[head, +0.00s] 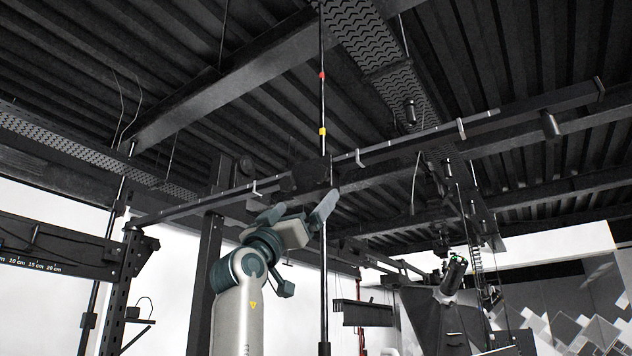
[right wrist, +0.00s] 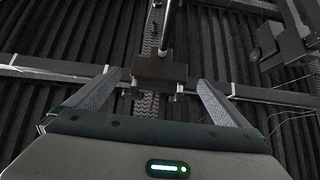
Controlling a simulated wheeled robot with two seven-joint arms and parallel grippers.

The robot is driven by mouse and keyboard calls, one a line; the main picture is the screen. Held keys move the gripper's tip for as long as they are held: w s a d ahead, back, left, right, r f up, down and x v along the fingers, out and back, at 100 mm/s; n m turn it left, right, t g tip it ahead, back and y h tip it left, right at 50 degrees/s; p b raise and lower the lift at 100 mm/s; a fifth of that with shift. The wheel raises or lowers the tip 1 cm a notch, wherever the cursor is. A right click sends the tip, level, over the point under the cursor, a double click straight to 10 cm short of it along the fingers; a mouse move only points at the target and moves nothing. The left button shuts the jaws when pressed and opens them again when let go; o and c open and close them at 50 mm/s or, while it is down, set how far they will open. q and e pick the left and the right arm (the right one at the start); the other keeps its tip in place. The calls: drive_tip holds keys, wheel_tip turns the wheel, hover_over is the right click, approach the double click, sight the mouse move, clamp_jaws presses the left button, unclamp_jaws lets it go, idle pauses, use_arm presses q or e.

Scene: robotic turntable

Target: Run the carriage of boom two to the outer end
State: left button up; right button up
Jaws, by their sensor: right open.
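A long thin boom (head: 420,138) with pale marks runs overhead from lower left to upper right in the head view. Its dark block-shaped carriage (head: 308,176) sits near the middle, beside a vertical pole. The carriage also shows in the right wrist view (right wrist: 160,69), with the boom (right wrist: 55,72) crossing behind it. I cannot read a boom number. My right gripper (head: 308,203) is open just below the carriage. In the right wrist view the fingers (right wrist: 158,82) are spread to either side of the carriage; contact cannot be told. My left gripper is not in view.
A vertical pole (head: 322,103) with red and yellow bands stands by the carriage. A beam with a centimetre scale (head: 40,265) is at left. Lamps (head: 453,275) and cables hang at right. Ceiling beams run close above.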

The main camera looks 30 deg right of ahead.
sight(313, 194)
drive_tip(key=p+x, duration=0.4)
drive_tip(key=x, duration=0.3)
drive_tip(key=shift+d+r, duration=0.2)
drive_tip(key=shift+r, duration=0.1)
